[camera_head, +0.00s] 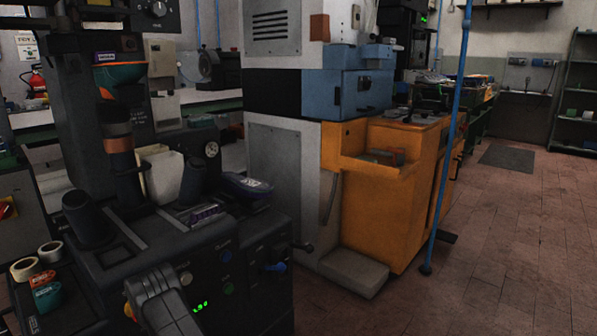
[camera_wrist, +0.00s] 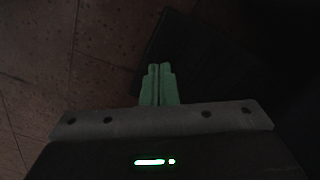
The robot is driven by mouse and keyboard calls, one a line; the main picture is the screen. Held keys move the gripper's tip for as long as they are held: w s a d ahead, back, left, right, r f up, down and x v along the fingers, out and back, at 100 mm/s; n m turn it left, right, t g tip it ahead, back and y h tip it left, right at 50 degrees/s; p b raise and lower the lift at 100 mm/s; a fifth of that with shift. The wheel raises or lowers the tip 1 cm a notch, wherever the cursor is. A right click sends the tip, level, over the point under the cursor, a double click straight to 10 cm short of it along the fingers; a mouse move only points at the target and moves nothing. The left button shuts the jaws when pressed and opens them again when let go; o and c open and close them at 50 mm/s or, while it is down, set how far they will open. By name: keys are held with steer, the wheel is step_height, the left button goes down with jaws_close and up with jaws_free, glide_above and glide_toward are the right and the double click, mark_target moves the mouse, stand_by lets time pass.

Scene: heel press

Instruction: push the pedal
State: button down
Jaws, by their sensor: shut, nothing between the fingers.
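My gripper (camera_wrist: 160,70) shows in the wrist view as two green fingers pressed together, with nothing between them. It points down towards a reddish-brown tiled floor. A dark, flat-looking shape (camera_wrist: 190,45) lies just beyond and to the right of the fingertips. It is too dark to tell whether this is the pedal or whether the fingers touch it. No pedal can be clearly made out in the head view. My gripper's fingers do not show there; a grey arm link of mine is at the bottom left.
A dark machine (camera_head: 240,265) with knobs and a green display fills the left front. An orange machine (camera_head: 385,200) stands behind it, with a pale block (camera_head: 353,270) at its foot. A thin blue pole (camera_head: 448,150) stands right of it.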

steer(key=shift+f+b, duration=1.4)
steer(key=shift+f, duration=0.2)
steer(key=shift+r+p, duration=2.35)
steer(key=shift+r, duration=2.25)
steer(key=shift+f, duration=0.2)
steer(key=shift+f+b, duration=1.6)
steer(key=shift+f, duration=1.45)
